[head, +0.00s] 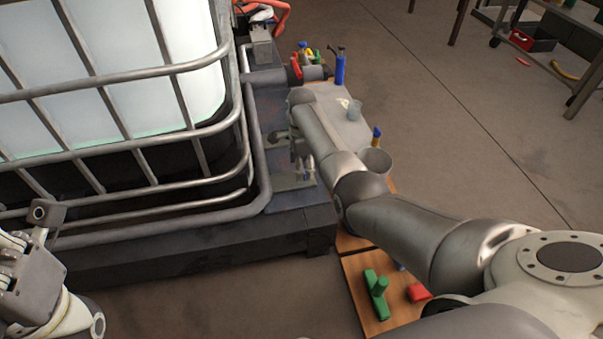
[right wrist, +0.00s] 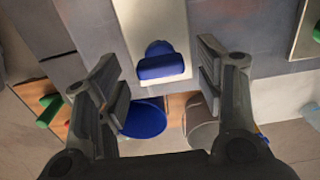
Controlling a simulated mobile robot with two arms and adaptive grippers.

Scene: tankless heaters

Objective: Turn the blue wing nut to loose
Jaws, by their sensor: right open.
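The blue wing nut (right wrist: 162,66) sits on a pale upright plate (right wrist: 150,18) in the right wrist view. My right gripper (right wrist: 158,84) is open, one finger to the left of the nut and one to the right, with gaps on both sides; neither finger appears to touch it. In the head view my right gripper (head: 303,168) is beside the cage's corner, and I cannot make out the nut there. My left gripper (head: 32,250) is at the lower left, away from the nut; its finger opening is unclear.
A caged white tank (head: 110,60) fills the left. A blue container (right wrist: 143,118) and a grey cup (right wrist: 200,125) lie beyond the fingers. A green T-shaped part (head: 377,294) and a red part (head: 418,292) rest on a wooden board. Open floor is at right.

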